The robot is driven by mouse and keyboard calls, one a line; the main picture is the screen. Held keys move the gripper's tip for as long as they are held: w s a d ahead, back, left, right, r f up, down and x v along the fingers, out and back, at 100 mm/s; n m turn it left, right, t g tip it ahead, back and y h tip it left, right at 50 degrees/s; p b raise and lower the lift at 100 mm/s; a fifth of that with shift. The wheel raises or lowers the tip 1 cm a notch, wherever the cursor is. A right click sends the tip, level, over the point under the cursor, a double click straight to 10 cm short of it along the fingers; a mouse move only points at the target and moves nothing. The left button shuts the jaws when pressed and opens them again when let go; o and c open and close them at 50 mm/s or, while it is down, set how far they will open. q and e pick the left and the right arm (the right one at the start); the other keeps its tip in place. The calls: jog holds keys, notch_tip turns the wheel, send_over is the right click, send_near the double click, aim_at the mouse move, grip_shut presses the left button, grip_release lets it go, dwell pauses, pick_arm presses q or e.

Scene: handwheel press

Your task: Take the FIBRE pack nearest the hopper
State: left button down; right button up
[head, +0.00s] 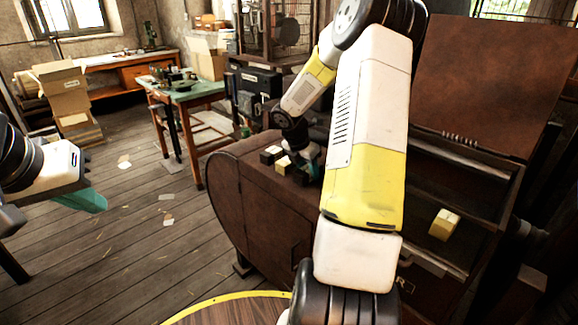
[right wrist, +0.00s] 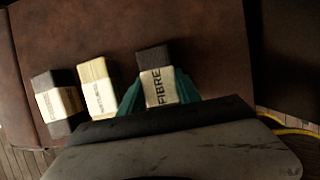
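The FIBRE pack (right wrist: 157,88), dark with a cream label, stands on a brown surface, at the right of a row of three packs in the right wrist view. The teal fingers of my right gripper (right wrist: 158,92) lie on both sides of it, with no gap seen. A pale pack (right wrist: 98,86) and a dark pack with a pale label (right wrist: 56,102) stand left of it; their lettering is too small to read. In the head view my right gripper (head: 308,160) is partly hidden by its arm. My left gripper (head: 88,200) is over the floor; its finger gap is unclear. I cannot tell which part is the hopper.
The brown cabinet (head: 270,215) carries the packs on its top. An open recess at the right, under a raised brown lid (head: 495,75), holds a yellow pack (head: 444,224). A green-topped table (head: 190,92) and cartons (head: 65,95) stand behind. Floor at left is mostly clear.

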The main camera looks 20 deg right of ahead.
grip_shut()
jog(key=shift+r, duration=0.15)
